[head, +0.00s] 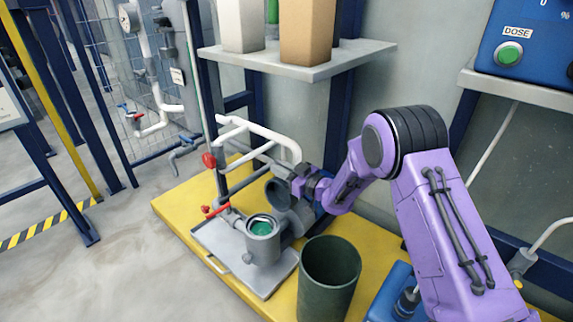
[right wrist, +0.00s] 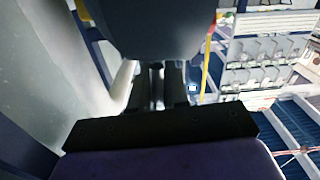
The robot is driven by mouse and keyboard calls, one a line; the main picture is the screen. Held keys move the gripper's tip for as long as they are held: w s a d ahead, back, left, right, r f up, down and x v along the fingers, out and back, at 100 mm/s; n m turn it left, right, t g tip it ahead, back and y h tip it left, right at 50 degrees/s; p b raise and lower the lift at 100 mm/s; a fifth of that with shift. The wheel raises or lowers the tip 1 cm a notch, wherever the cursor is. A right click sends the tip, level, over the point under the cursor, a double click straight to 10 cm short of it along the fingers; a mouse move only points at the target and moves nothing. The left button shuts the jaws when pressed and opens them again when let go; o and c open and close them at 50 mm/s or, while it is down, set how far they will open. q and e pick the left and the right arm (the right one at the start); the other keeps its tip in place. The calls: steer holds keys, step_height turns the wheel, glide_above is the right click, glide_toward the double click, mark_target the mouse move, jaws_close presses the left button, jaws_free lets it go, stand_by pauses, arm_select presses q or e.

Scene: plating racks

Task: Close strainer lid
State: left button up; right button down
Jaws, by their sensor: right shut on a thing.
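The strainer body (head: 262,244) is a grey upright cylinder on a metal tray, its top open with green showing inside. Its round grey lid (head: 277,194) is swung up and tilted at the body's upper right. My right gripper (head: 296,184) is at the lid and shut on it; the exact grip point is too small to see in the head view. In the right wrist view the lid (right wrist: 165,25) is a large dark shape filling the top middle, right in front of the fingers (right wrist: 160,85). My left gripper is in neither view.
A dark green bin (head: 329,280) stands right of the strainer on the yellow platform (head: 178,208). White and grey pipes with red handles (head: 209,160) rise behind the strainer. The metal tray (head: 225,250) surrounds its base. A shelf (head: 300,65) with containers hangs above.

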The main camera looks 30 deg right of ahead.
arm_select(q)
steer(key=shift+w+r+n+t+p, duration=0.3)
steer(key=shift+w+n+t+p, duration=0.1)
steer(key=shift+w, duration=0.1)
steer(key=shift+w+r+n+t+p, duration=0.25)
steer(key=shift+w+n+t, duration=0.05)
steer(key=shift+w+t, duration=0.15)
arm_select(e)
steer(key=shift+s+a+r+n, duration=0.1)
steer(key=shift+s+a+n, duration=0.3)
steer(key=shift+a, duration=0.45)
steer(key=shift+s+a+n, duration=0.35)
steer(key=shift+a+n, duration=0.2)
steer(key=shift+a, duration=0.35)
steer(key=shift+s+a+r+n, duration=0.1)
steer(key=shift+s+a+n, duration=0.3)
steer(key=shift+a, duration=0.45)
steer(key=shift+f, duration=0.1)
